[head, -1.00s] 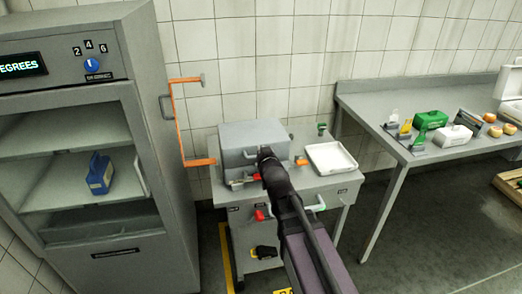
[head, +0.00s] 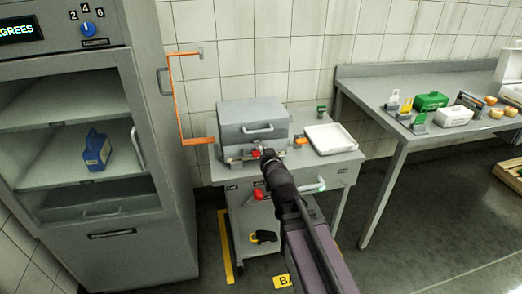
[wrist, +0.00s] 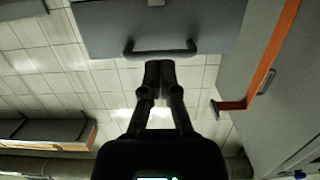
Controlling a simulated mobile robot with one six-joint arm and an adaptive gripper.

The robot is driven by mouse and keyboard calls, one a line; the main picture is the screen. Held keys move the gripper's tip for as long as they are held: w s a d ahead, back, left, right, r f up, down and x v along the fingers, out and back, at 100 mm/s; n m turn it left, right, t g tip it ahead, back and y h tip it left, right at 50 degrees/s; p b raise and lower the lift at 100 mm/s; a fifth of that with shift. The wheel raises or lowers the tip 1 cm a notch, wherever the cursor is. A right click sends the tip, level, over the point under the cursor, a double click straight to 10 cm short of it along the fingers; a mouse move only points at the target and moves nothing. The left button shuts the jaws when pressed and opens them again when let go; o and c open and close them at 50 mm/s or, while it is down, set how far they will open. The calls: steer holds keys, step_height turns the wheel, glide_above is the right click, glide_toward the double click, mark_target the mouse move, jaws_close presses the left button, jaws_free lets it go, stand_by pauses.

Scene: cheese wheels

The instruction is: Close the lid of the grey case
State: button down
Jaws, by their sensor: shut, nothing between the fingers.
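The grey case (head: 232,122) sits on top of a grey cart in the head view, with a bar handle (head: 258,131) on the face toward me. Its top face looks flat; I cannot tell surely how far the lid is open. My gripper (head: 268,153) is in front of the case, and its tips overlap the case's lower front edge in the picture. In the wrist view, my gripper (wrist: 158,66) has both fingers together and empty, just beside a grey panel with a handle (wrist: 160,51). Whether they touch is unclear.
A white tray (head: 330,147) lies on the cart right of the case. A tall grey cabinet (head: 165,200) and an orange bar frame (head: 175,100) stand left. A table (head: 440,137) with several boxes is at right. Small red and orange parts lie near the case.

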steer(key=shift+s+d+f, duration=0.2)
steer(key=shift+s+f, duration=0.1)
stand_by(0.4)
steer(key=s+d+f+m+g+h, duration=0.1)
steer(key=s+d+f+g+h, duration=0.1)
steer(key=s+d+f+g, duration=0.7)
steer(key=s+d+f+m+g+h, duration=0.1)
steer(key=s+d+f+g, duration=0.5)
steer(key=s, duration=0.5)
step_height(320, 180, up, 13)
steer(key=a+g+p, duration=0.1)
steer(key=p, duration=1.2)
steer(key=shift+w+p, duration=0.25)
steer(key=shift+p, duration=0.05)
steer(key=shift+a, duration=0.1)
